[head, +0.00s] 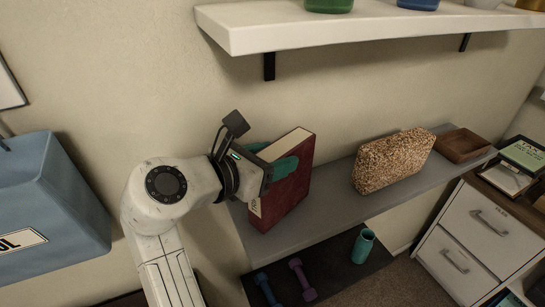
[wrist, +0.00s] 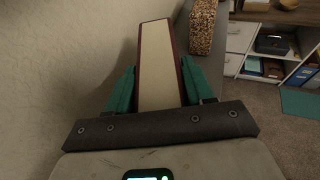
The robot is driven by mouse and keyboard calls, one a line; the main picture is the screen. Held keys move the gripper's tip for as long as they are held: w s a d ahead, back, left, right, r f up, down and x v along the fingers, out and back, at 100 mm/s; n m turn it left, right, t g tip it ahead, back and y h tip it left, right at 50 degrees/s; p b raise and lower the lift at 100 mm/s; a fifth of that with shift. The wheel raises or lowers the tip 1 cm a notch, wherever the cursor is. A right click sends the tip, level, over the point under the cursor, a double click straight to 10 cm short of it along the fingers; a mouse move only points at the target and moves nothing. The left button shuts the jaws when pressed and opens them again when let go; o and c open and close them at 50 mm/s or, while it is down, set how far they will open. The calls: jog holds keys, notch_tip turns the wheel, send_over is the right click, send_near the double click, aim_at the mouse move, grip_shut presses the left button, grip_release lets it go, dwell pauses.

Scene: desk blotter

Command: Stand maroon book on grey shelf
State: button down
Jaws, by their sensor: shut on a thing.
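The maroon book (head: 290,194) is upright with a slight lean, at the left end of the grey shelf (head: 335,201). Its cream page edge shows on top in the head view and fills the middle of the wrist view (wrist: 157,65). My gripper (head: 278,170) is shut on the book from the left, one teal finger on its front cover. Both teal fingers flank the book in the wrist view (wrist: 157,92). The book's lower edge is at or just above the shelf surface; I cannot tell if it touches. The far finger is mostly hidden in the head view.
A white shelf (head: 370,27) hangs above. Dumbbells (head: 302,279) and a teal cup (head: 363,246) are below. Shelf between book and block is clear.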

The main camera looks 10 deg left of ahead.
jog(key=shift+f, duration=0.5)
jog(key=shift+c, duration=1.7)
grip_release()
jog(key=shift+f, duration=0.1)
jog(key=b+v, duration=0.1)
jog(key=v, duration=1)
jog(key=shift+b, duration=0.3)
